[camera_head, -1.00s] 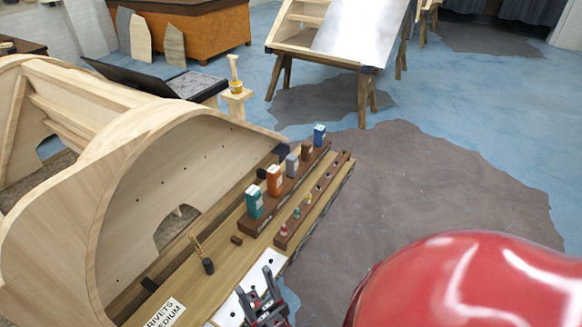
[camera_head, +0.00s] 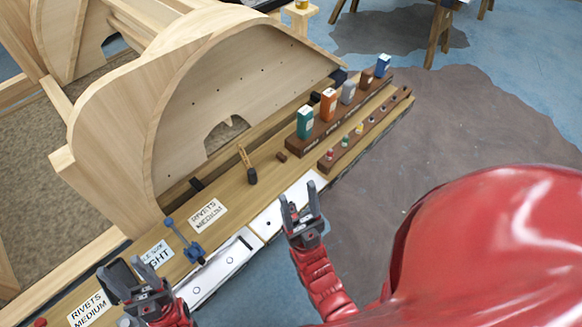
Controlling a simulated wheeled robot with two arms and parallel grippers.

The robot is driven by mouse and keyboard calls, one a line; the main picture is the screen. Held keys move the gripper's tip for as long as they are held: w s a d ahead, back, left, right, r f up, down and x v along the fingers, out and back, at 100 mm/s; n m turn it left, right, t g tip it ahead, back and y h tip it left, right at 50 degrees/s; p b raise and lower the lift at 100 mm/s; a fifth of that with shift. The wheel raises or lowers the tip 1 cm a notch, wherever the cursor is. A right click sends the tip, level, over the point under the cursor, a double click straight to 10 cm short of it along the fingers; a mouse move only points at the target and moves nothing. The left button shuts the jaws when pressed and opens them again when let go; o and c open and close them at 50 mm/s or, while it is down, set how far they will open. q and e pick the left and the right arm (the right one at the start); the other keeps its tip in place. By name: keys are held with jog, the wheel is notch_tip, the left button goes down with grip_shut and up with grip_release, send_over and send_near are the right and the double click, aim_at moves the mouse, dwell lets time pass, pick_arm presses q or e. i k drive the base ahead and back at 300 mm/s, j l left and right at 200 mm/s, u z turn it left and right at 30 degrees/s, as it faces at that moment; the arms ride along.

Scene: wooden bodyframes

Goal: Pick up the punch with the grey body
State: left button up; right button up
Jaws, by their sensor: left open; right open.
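A grey box-shaped body (camera_head: 348,92) stands upright in the long dark wooden rack (camera_head: 300,150) on the bench. It sits between an orange one (camera_head: 328,104) and a brown one (camera_head: 367,76). A teal one (camera_head: 305,122) and a blue one (camera_head: 382,65) stand at the rack's ends. My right gripper (camera_head: 300,203) is open and empty, below and left of the rack in the picture, over the bench's front edge. My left gripper (camera_head: 134,279) is open at the lower left, far from the rack, beside the label cards.
A lower rack (camera_head: 392,104) with small coloured-top pieces lies in front. A curved wooden frame (camera_head: 110,130) rises behind the bench. A small dark holder with sticks (camera_head: 251,174) and a blue tool (camera_head: 184,236) stand on the bench. Label cards (camera_head: 208,216) lie nearby.

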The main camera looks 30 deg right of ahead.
aim_at(348, 89)
jog(key=i+l, duration=0.1)
jog(key=l, duration=1.15)
